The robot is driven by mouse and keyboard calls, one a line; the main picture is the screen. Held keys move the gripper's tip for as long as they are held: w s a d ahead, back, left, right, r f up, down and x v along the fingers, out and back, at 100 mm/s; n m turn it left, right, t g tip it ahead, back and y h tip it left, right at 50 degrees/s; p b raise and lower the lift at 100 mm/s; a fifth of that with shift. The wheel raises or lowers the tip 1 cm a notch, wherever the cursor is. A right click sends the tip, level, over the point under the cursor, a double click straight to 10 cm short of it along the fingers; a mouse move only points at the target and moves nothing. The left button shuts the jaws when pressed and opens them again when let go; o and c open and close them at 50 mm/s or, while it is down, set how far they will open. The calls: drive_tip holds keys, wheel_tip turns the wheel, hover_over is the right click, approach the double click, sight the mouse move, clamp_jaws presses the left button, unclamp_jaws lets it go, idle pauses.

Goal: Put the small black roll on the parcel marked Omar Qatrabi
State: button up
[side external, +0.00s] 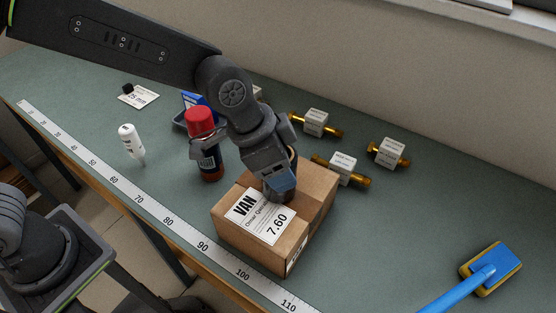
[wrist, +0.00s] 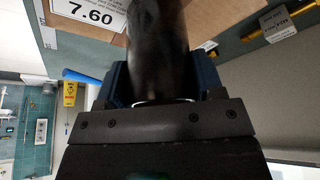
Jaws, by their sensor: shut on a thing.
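The parcel (side external: 320,198) is a brown cardboard box on the bench, with a white label (side external: 260,217) reading VAN, Omar Qatrabi, 7.60. My gripper (side external: 281,188) is over the parcel's top, beside the label's upper right edge. In the wrist view my gripper (wrist: 162,82) has its blue fingers shut on a dark, blurred cylinder, the small black roll (wrist: 158,45). The label (wrist: 92,15) shows beyond it. In the side view the roll is mostly hidden by the fingers, and I cannot tell whether it touches the parcel.
A red-capped can (side external: 208,150) stands close to the left of my wrist. Several tagged brass fittings (side external: 343,168) lie behind. A blue-handled brush (side external: 490,268) is at right.

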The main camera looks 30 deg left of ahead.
drive_tip(key=shift+f, duration=0.1)
drive_tip(key=o, duration=1)
drive_tip(key=v, duration=1.2)
drive_tip(key=s+a+f+n+t+y, duration=0.1)
drive_tip(key=s+a+n, duration=0.3)
drive_tip(key=a, duration=0.6)
drive_tip(key=s+a+f+n+t+y, duration=0.1)
drive_tip(key=s+a+n, duration=0.4)
drive_tip(key=a, duration=0.6)
drive_tip(key=shift+s+f+y, duration=0.25)
drive_tip(key=shift+s+y, duration=0.35)
drive_tip(key=shift+s, duration=0.1)
